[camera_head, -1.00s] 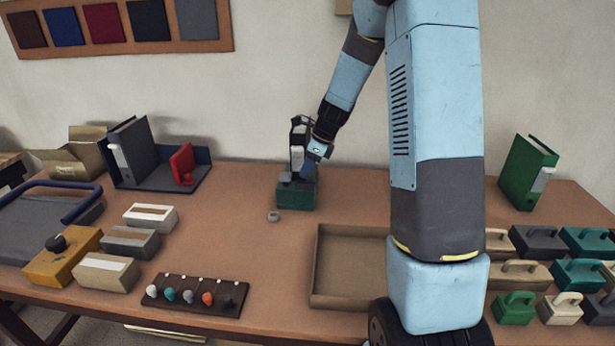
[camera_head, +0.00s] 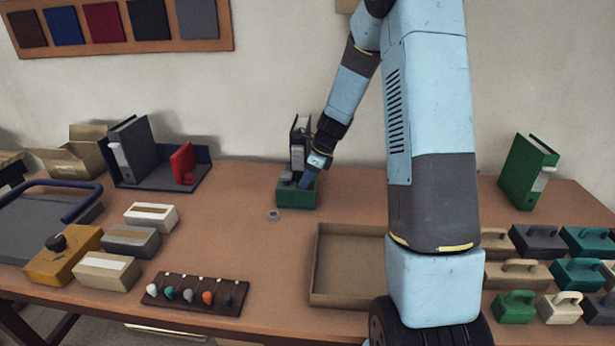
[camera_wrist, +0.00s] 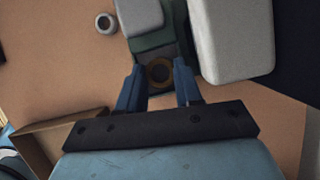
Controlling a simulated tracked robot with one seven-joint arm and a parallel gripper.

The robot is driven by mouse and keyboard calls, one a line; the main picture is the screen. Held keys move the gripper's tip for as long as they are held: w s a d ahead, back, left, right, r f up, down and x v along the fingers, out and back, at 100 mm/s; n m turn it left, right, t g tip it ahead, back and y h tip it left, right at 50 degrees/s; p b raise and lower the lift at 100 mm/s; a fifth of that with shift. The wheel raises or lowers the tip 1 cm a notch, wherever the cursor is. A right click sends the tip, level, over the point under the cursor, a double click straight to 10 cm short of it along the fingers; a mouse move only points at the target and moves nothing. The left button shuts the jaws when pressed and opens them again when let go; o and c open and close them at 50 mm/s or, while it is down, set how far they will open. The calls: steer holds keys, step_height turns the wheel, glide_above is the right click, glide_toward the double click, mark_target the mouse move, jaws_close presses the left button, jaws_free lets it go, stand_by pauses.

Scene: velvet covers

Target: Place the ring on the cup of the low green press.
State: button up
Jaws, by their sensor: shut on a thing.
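The low green press (camera_head: 296,198) stands near the middle back of the table. Its dark green body shows in the wrist view (camera_wrist: 150,40) with a grey block on it. My gripper (camera_head: 305,182) is down at the right part of its top. In the wrist view, the two blue fingers (camera_wrist: 159,80) close around a dark piece with a brownish ring (camera_wrist: 160,72), over the press. The cup is not clearly distinguishable beneath it. A separate pale grey ring (camera_head: 274,214) lies on the table in front of the press, apart from my gripper; the wrist view shows it too (camera_wrist: 104,23).
A tall black-and-white object (camera_head: 299,140) rises right behind the press. An open shallow tray (camera_head: 345,301) lies front right. A rack of coloured knobs (camera_head: 195,295) lies front left. Handled blocks (camera_head: 515,306) fill the right side. Bare table lies left of the press.

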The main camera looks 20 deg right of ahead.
steer(key=shift+s+f, duration=0.1)
steer(key=shift+f, duration=0.1)
steer(key=o, duration=1.1)
steer(key=shift+s+f, duration=0.1)
steer(key=shift+f, duration=0.05)
steer(key=w+v, duration=0.1)
steer(key=v, duration=1.2)
steer(key=s+a+r+n+h, duration=0.1)
steer(key=s+a+r+n, duration=0.2)
steer(key=s+r+n, duration=0.4)
steer(key=shift+s+a+r+n+t+h, duration=0.45)
steer(key=shift+s+r+n, duration=0.9)
steer(key=shift+s+n, duration=2.25)
steer(key=shift+s+a+r+n+t+h, duration=0.1)
steer(key=shift+s+r+n+t+h, duration=1.05)
steer(key=shift+s, duration=4.05)
steer(key=shift+s+a+r+n+t+y, duration=0.1)
steer(key=shift+s+a+r+n, duration=0.2)
steer(key=shift+s+r+n, duration=2.45)
steer(key=shift+n, duration=0.8)
steer(key=s+f, duration=0.2)
steer(key=s, duration=0.1)
steer(key=shift+s+f, duration=0.15)
steer(key=shift+f, duration=0.1)
